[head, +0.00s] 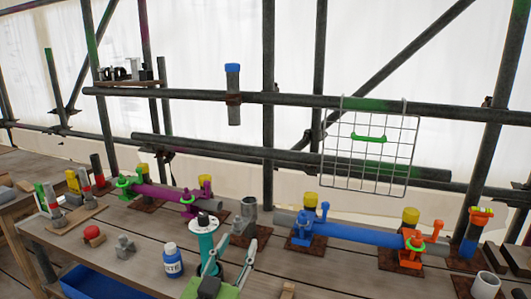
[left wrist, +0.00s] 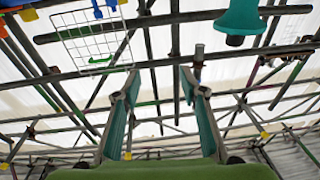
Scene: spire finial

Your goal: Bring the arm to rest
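My left gripper (head: 232,252) is at the bottom middle of the head view, in front of the bench. Its green body is low and its two teal fingers point up, apart. The left wrist view shows the same gripper (left wrist: 158,78) open, with nothing between its fingers. Behind the gap are only scaffold poles and pale sheeting, with no contact visible. My right gripper is in neither view.
A wire grid (head: 370,152) hangs on the scaffold behind. The bench is crowded around my left gripper.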

